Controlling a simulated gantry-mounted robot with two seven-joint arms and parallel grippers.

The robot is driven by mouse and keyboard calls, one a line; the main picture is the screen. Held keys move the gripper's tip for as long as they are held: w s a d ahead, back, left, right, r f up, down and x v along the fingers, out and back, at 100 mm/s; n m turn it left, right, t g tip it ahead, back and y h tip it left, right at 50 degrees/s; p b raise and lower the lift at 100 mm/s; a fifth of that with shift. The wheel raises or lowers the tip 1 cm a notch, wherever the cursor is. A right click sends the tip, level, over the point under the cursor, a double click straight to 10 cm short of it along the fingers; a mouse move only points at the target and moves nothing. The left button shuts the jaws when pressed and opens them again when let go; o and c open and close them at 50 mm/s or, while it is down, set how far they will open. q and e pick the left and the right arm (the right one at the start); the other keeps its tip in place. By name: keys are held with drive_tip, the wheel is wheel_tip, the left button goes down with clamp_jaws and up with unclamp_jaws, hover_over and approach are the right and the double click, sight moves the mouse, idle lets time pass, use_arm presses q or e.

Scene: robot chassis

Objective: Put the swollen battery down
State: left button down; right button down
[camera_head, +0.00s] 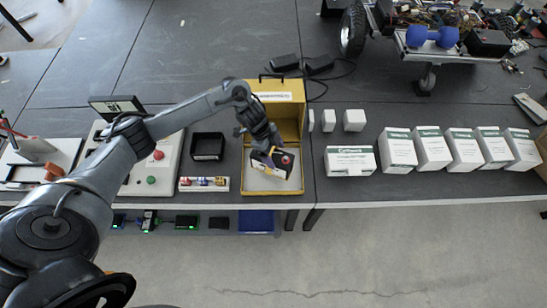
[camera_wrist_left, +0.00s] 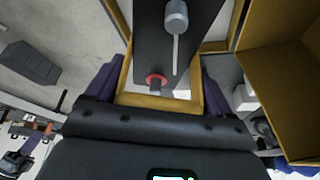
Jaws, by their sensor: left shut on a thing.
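The swollen battery (camera_head: 282,160) is a dark block with a red-ringed terminal and a yellow mark at one side. My left gripper (camera_head: 265,149) is shut on it and holds it over the open yellow box (camera_head: 247,165), whose lid (camera_head: 277,92) stands up at the back. In the left wrist view the battery (camera_wrist_left: 160,45) is between the fingers of the left gripper (camera_wrist_left: 155,85), with a red-ringed terminal and a grey terminal showing. The box's yellow rim (camera_wrist_left: 122,85) shows around it. I cannot tell whether the battery touches the box floor. My right gripper is not in view.
A black open tray (camera_head: 207,146) and a white strip with small coloured parts (camera_head: 204,184) lie left of the box. A row of white cartons (camera_head: 432,150) stands to the right. A control panel with buttons (camera_head: 140,172) lies at left. A wheeled chassis (camera_head: 425,40) is at upper right.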

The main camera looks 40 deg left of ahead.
sight(274, 153)
use_arm(q)
drive_tip(key=shift+w+a, duration=0.2)
drive_tip(key=shift+w, duration=0.2)
drive_tip(key=shift+f, duration=2.2)
unclamp_jaws()
drive_tip(key=shift+s+a+f, duration=0.1)
drive_tip(key=shift+f, duration=0.05)
